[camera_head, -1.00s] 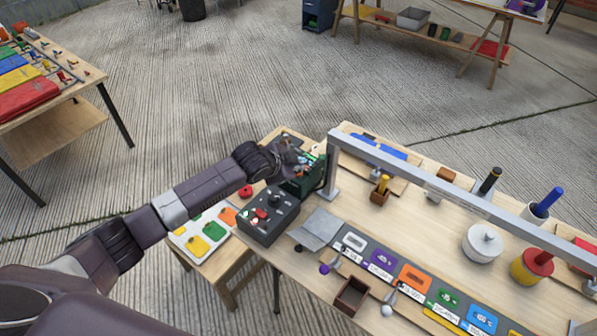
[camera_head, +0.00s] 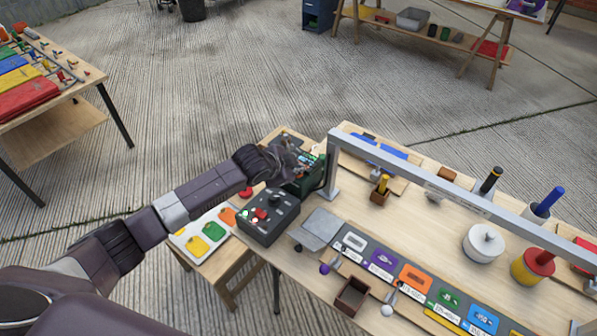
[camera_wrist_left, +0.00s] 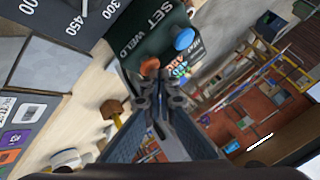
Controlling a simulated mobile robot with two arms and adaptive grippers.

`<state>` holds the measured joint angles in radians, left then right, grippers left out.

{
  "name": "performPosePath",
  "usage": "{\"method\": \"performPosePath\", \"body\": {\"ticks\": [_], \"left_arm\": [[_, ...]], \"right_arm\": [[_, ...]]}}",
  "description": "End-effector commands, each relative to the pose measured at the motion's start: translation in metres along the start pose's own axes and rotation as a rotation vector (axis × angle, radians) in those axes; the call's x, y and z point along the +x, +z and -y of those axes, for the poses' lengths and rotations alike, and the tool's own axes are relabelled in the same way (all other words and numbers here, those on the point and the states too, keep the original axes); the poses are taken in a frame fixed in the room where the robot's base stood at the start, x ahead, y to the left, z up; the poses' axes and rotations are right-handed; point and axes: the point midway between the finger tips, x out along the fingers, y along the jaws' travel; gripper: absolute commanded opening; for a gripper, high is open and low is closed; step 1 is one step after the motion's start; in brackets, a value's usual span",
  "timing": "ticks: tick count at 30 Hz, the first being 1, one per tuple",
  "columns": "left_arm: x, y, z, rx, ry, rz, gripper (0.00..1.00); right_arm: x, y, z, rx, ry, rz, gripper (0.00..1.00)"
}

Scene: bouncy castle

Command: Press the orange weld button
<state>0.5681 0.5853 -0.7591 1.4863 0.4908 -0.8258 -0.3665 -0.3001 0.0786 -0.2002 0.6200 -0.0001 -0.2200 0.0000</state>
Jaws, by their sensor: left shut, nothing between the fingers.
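The orange weld button (camera_wrist_left: 150,66) shows in the left wrist view on a dark green box marked SET and WELD. A blue button (camera_wrist_left: 184,39) sits beside it on the same panel. My left gripper (camera_wrist_left: 158,92) is shut and empty. Its fingertips are right at the orange button in that view; I cannot tell whether they touch it. In the head view my left gripper (camera_head: 285,158) is over the green box (camera_head: 303,185) at the bench's back left corner and hides much of its top. The orange button cannot be made out there. My right gripper is not in view.
A dark control box (camera_head: 268,216) with a knob and a red button stands just in front of the green box. A grey metal frame (camera_head: 400,175) spans the bench close on the right. Coloured cards (camera_head: 414,278) and pots fill the bench.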

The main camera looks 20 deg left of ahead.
Motion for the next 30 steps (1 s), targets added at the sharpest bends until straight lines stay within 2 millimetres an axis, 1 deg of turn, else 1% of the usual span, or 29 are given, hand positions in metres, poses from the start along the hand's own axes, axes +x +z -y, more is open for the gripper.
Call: {"method": "performPosePath", "body": {"ticks": [14, 23, 30], "left_arm": [[0.005, 0.005, -0.004, 0.0, 0.002, 0.003, 0.0], [0.004, 0.004, -0.004, 0.0, 0.002, 0.004, 0.0], [-0.004, -0.001, 0.002, 0.0, 0.002, 0.003, 0.0]], "right_arm": [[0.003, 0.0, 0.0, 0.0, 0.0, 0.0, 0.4], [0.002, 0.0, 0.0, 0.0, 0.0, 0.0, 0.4], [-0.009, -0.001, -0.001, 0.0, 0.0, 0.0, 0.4]]}}
